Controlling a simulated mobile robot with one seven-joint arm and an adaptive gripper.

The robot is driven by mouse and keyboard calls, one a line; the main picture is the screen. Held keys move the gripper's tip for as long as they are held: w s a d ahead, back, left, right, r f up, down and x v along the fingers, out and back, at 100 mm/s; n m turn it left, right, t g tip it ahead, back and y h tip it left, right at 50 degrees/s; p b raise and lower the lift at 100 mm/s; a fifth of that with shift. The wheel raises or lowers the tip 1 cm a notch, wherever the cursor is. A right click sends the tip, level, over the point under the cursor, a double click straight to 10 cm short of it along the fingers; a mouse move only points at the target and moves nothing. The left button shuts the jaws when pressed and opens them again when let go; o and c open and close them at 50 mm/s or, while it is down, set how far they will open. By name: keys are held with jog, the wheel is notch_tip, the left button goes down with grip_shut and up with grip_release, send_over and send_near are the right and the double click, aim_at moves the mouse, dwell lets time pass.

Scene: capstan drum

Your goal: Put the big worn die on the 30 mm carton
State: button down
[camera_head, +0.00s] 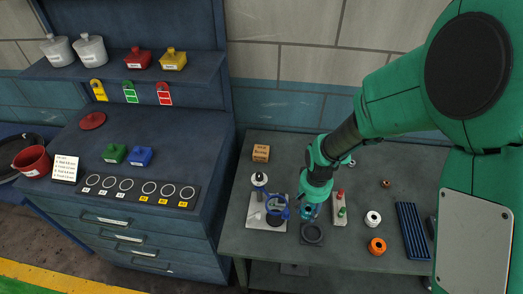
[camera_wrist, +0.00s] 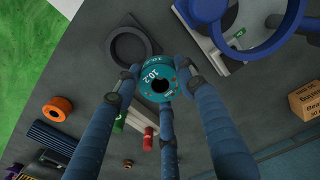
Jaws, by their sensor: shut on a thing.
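My gripper (camera_wrist: 160,90) is shut on a teal ring-shaped die (camera_wrist: 157,78), with its fingers around it. White lettering that looks like 10.2 shows on its face. In the head view the die (camera_head: 308,211) shows below my gripper (camera_head: 311,205), close to a dark round ring. Its exact height above the bench is hard to tell. The carton (camera_head: 261,153) is a small brown box at the back left of the bench. In the wrist view the carton (camera_wrist: 305,101) is at the right edge, its label partly cut off. I cannot tell wear on the die.
A dark ring on a square base (camera_head: 312,232) lies close to the die. A blue-ringed magnifier (camera_head: 277,206) stands at its left. A white ring (camera_head: 373,218), an orange ring (camera_head: 376,246) and a dark ribbed tray (camera_head: 412,231) lie to the right. Bench around the carton is clear.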

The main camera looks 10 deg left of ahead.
jog(key=w+a+r+p, duration=0.2)
jog(key=w+a+r, duration=0.1)
jog(key=w+a, duration=1.2)
jog(key=shift+w+p, duration=0.3)
jog(key=shift+w, duration=0.35)
jog(key=shift+w, duration=0.1)
send_over(261, 150)
jog(key=shift+f, duration=0.75)
jog(key=shift+f+b, duration=0.4)
jog(key=shift+f, duration=1.35)
jog(key=c, duration=1)
grip_release()
jog(key=shift+f, duration=0.15)
jog(key=shift+c, duration=0.2)
